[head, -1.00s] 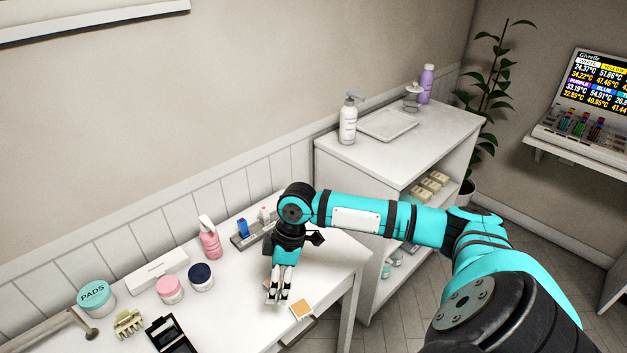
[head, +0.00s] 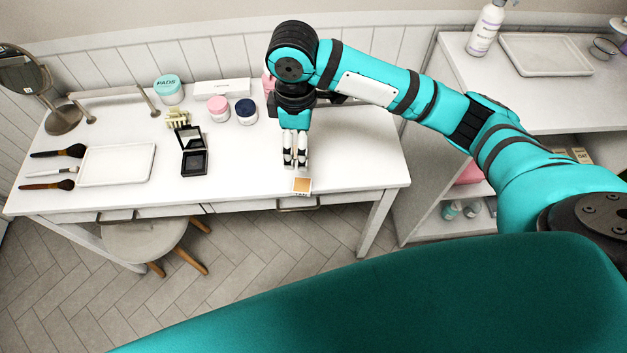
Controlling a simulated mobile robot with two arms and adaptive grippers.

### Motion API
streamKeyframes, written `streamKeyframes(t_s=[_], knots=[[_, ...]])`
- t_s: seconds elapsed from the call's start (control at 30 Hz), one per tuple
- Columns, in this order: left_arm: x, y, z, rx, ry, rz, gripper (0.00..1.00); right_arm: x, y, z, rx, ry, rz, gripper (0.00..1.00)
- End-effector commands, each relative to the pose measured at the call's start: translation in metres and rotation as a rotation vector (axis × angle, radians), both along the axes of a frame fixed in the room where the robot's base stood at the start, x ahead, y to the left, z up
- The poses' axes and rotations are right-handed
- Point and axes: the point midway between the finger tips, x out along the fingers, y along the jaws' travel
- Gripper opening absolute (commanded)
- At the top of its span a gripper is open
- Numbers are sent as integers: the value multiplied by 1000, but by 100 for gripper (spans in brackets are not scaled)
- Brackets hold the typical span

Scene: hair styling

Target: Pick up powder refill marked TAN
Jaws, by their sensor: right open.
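My left gripper is not in view.
An open black compact (head: 193,162) stands left of the gripper. Behind are a pink jar (head: 218,108), a navy-lidded jar (head: 246,112) and a hair clip (head: 177,118). A white tray (head: 117,165) and brushes lie left. A stool (head: 143,239) stands below. The table's right end is clear.

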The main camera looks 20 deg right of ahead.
Motion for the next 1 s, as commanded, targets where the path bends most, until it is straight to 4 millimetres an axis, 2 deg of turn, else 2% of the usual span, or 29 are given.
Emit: streamKeyframes(t_s=[0.2, 0.43, 0.53, 0.77, 1.0], knots=[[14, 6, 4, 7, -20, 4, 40, -2, -1, -46, -2, 8, 0, 70], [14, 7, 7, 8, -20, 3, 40, -1, -1, -93, -1, 6, -1, 70], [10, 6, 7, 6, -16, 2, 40, 0, 0, -106, 0, 4, -1, 70], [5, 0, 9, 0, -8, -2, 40, 1, 0, -121, -1, 5, -1, 70], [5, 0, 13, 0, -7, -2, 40, 6, 1, -156, 0, 4, -1, 70]])
